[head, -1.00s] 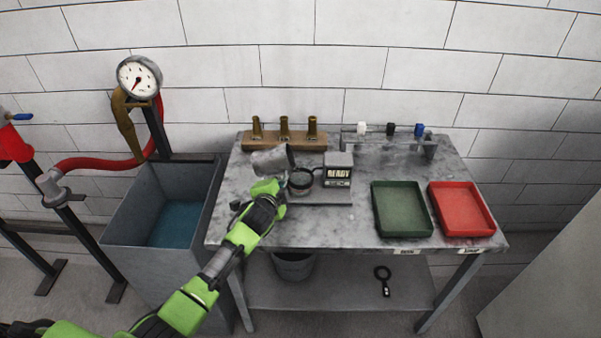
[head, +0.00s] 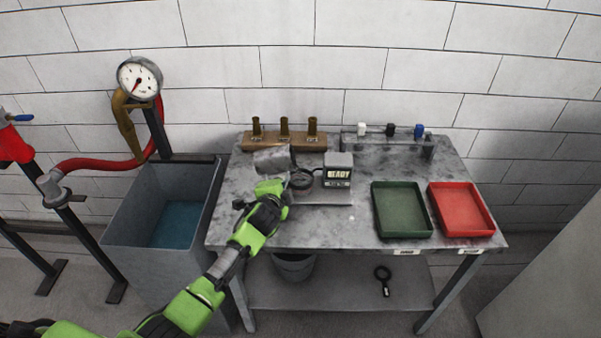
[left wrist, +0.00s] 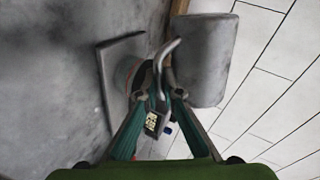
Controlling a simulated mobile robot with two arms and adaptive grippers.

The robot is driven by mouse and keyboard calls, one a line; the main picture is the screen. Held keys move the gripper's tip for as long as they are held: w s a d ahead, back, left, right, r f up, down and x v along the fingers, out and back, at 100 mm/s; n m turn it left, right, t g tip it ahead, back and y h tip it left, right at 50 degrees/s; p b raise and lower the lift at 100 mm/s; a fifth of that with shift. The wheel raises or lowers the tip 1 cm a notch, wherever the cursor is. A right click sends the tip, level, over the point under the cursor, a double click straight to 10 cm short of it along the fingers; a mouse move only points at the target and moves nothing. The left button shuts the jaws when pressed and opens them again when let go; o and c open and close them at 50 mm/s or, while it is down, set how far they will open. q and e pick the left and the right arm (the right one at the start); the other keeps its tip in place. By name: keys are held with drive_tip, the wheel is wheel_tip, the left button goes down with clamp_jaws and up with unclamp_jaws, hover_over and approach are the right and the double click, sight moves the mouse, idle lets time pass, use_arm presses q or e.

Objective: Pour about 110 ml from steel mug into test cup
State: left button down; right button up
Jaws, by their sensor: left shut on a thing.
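The steel mug (head: 271,161) is a grey metal cylinder, tipped well over on its side above the left part of the table. Its mouth end points right. My left gripper (head: 270,186) is shut on the mug's handle; the left wrist view also shows the mug (left wrist: 208,62) and the handle between the fingertips (left wrist: 162,92). The test cup (head: 300,181) stands on the weighing device, just right of and below the mug. The gripper partly covers it. I cannot make out a stream or the level in the cup. My right gripper is not in view.
The device's display (head: 338,174) reads READY. A wooden block with brass fittings (head: 284,143) stands behind the mug. A green tray (head: 402,210) and a red tray (head: 461,209) lie to the right. A water tank (head: 160,205) stands left of the table.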

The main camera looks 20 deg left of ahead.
use_arm(q)
drive_tip(key=shift+w+d+r, duration=0.1)
drive_tip(key=shift+d+r, duration=0.05)
drive_tip(key=shift+r, duration=0.05)
drive_tip(key=shift+r+m+y+p, duration=0.1)
drive_tip(key=shift+m+y+p, duration=0.2)
idle(0.4)
drive_tip(key=shift+s+a+f+n+h+b, duration=0.2)
drive_tip(key=shift+a+f+n+b, duration=0.1)
drive_tip(key=shift+a+f+b, duration=0.25)
drive_tip(key=shift+s+a+f+n+h+b, duration=0.1)
drive_tip(key=shift+a+f+n+h+b, duration=0.1)
drive_tip(key=shift+a+f+n+b, duration=0.3)
drive_tip(key=shift+d+r+n+t+h+p, duration=0.2)
drive_tip(key=shift+r+h+p, duration=0.05)
drive_tip(key=shift+r+p, duration=0.35)
drive_tip(key=shift+d+r+n+t+h+p, duration=0.15)
drive_tip(key=shift+r+n+t+h+p, duration=0.1)
drive_tip(key=shift+r+p, duration=0.35)
drive_tip(key=shift+w+d+f+b, duration=0.1)
drive_tip(key=shift+f+b, duration=0.2)
drive_tip(key=shift+b, duration=0.25)
drive_tip(key=shift+f+n+h, duration=0.2)
drive_tip(key=shift+n+h, duration=0.15)
drive_tip(key=shift+h, duration=0.05)
drive_tip(key=shift+d+n+t+b, duration=0.25)
drive_tip(key=shift+n+b, duration=0.05)
drive_tip(key=shift+b, duration=0.1)
drive_tip(key=shift+w, duration=0.1)
